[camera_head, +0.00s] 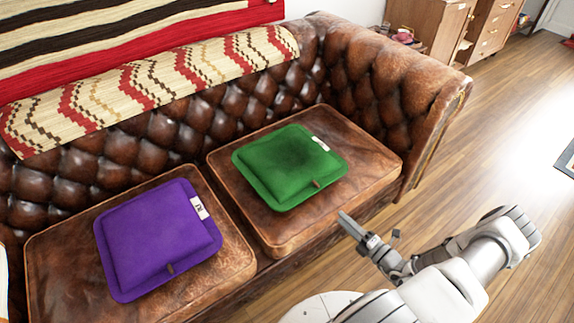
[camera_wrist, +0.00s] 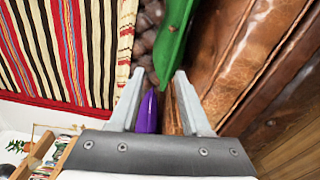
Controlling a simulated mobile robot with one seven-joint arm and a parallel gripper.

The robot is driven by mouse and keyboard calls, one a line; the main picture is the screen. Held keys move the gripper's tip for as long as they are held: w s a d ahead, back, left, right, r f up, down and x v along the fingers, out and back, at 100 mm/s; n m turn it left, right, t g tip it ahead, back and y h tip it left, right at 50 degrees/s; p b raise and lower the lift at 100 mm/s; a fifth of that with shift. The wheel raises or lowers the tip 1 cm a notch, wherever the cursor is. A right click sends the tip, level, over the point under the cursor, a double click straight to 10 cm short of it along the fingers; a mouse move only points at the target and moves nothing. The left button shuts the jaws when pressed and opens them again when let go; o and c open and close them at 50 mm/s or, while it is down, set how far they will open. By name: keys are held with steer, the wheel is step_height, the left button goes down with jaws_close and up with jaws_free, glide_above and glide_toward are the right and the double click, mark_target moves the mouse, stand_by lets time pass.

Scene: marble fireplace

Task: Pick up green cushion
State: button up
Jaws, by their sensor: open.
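The green cushion (camera_head: 289,166) lies flat on the right seat of the brown leather sofa, with a white tag at its upper right edge and a small brown tab at its front edge. My gripper (camera_head: 345,222) is in front of the sofa, at the lower right of the cushion and apart from it. In the wrist view the two fingers (camera_wrist: 158,98) are spread with nothing held between them. The green cushion (camera_wrist: 176,40) shows there edge-on, beyond the fingertips. Part of it is cut off by the top of that view.
A purple cushion (camera_head: 158,240) lies on the left seat; it also shows in the wrist view (camera_wrist: 147,112). The sofa's right armrest (camera_head: 395,75) rises beyond the green cushion. A patterned blanket (camera_head: 150,85) covers the backrest. Wooden floor (camera_head: 500,130) lies open at the right.

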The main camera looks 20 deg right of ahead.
step_height(320, 180, down, 4)
steer(key=m+t+h, duration=0.1)
steer(key=m+h, duration=0.1)
steer(key=m, duration=0.1)
steer(key=b, duration=0.2)
glide_toward(316, 192)
steer(key=w, duration=0.1)
steer(key=w+a, duration=0.1)
steer(key=w+f, duration=0.1)
steer(key=w, duration=0.1)
steer(key=shift+a, duration=0.35)
steer(key=shift+r+b+x, duration=0.15)
steer(key=shift+b+x, duration=0.3)
steer(key=shift+x, duration=1)
steer(key=shift+r+b+x, duration=0.15)
steer(key=shift+b+x, duration=0.3)
steer(key=shift+x, duration=0.95)
steer(key=shift+d, duration=0.15)
jaws_close()
steer(key=shift+r, duration=0.1)
